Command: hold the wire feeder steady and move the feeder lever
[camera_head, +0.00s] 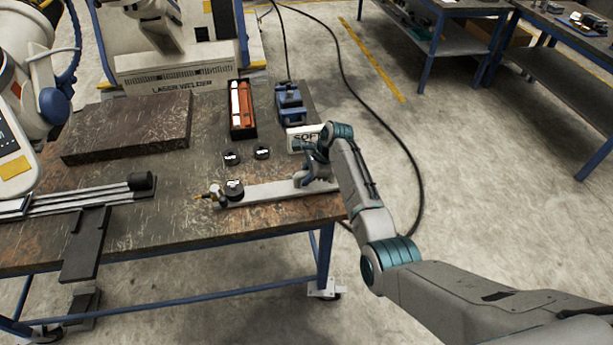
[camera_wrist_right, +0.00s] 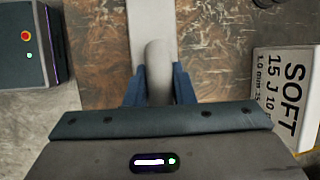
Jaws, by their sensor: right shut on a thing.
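A long pale grey bar (camera_head: 268,192) lies on the worn table near its front right edge. It looks like the wire feeder, with a round black piece (camera_head: 234,190) and a small brass-tipped fitting (camera_head: 217,195) at its left end. My right gripper (camera_head: 308,177) is at the bar's right end. In the right wrist view its blue fingers (camera_wrist_right: 155,88) are shut on a rounded grey post (camera_wrist_right: 157,62) that looks like the lever. The bar (camera_wrist_right: 150,18) runs away beyond the post. The post's lower end is hidden by the gripper. My left gripper is not in view.
A white box marked SOFT (camera_wrist_right: 285,90) stands close beside my right gripper. Two black discs (camera_head: 262,153), a blue device (camera_head: 290,103), a black tray (camera_head: 243,131) with red and white rods and a dark slab (camera_head: 130,127) lie behind.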

